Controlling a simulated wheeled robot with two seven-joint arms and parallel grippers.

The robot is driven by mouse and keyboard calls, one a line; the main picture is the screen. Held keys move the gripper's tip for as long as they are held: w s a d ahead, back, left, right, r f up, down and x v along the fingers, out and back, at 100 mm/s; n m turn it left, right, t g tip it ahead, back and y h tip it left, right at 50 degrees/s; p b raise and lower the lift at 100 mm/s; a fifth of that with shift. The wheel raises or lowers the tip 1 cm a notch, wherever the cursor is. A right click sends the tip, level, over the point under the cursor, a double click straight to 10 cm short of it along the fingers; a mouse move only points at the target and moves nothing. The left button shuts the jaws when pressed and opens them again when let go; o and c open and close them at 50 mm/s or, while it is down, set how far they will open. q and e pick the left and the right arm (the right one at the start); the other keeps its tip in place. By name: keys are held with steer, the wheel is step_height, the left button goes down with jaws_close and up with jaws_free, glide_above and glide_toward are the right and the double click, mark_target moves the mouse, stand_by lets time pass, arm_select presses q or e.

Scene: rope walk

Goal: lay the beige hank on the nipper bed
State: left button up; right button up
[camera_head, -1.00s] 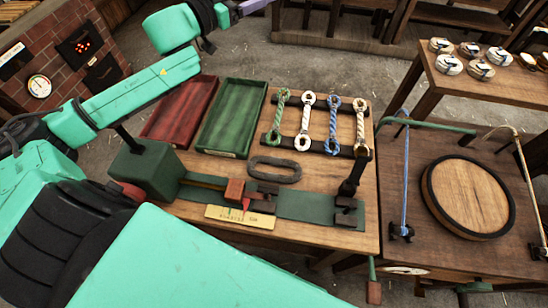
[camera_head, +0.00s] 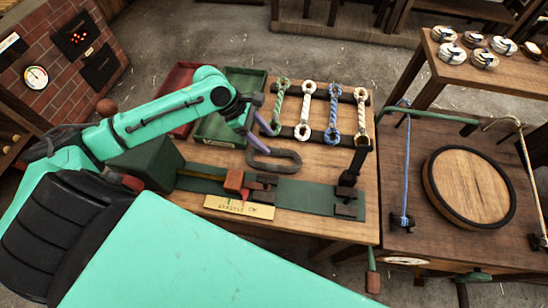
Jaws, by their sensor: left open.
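The beige hank (camera_head: 361,113) looks like the rightmost of the looped hanks, lying upright in the picture across two dark bars on the wooden table. My left gripper (camera_head: 271,142) has purple fingers, open and empty. It hangs near the lower end of the green hank (camera_head: 279,103) and the dark oval ring (camera_head: 273,167), to the left of the beige hank. A green bed (camera_head: 310,198) with a red block and dark clamp blocks runs along the table front; I cannot tell for sure that it is the nipper bed. My right gripper is out of view.
A white hank (camera_head: 306,108) and a blue hank (camera_head: 334,112) lie between the green and beige ones. A green tray (camera_head: 222,128) and a red tray (camera_head: 180,84) lie behind my left arm.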

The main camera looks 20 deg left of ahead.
mark_target(276, 149)
arm_select(q)
steer(key=x, duration=0.5)
steer(key=shift+w+a+f, duration=0.1)
steer(key=shift+a+f, duration=0.05)
steer(key=shift+a, duration=0.05)
jaws_close()
step_height(276, 149, up, 20)
steer(key=shift+p, duration=0.35)
